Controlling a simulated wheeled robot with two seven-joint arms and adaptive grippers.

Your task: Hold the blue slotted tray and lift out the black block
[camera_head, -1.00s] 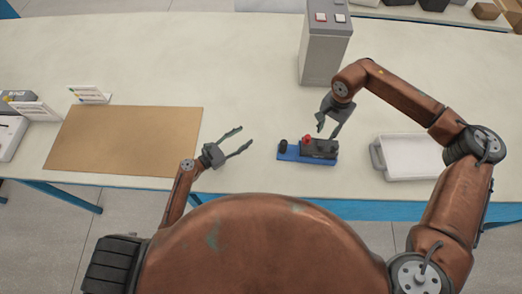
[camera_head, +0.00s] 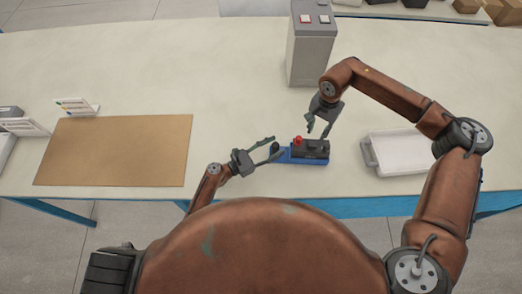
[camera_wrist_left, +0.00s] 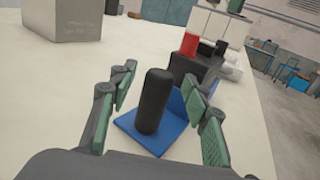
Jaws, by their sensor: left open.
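The blue slotted tray (camera_head: 283,157) lies on the table in front of me, and its near end shows in the left wrist view (camera_wrist_left: 172,137). The black block (camera_head: 316,149) sits on its right part, with a red piece (camera_head: 298,141) beside it. A black upright post (camera_wrist_left: 154,100) stands on the tray's left end. My left gripper (camera_head: 273,149) is open, its fingers on either side of the post and apart from it in the left wrist view. My right gripper (camera_head: 318,129) is above the block, fingers apart, with nothing visible between them.
A grey box (camera_head: 311,50) with red and white buttons stands behind the tray. A white bin (camera_head: 402,150) is to the right, near my right arm. A brown mat (camera_head: 115,150) lies at the left, with a small sign (camera_head: 76,106) behind it. The table between is clear.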

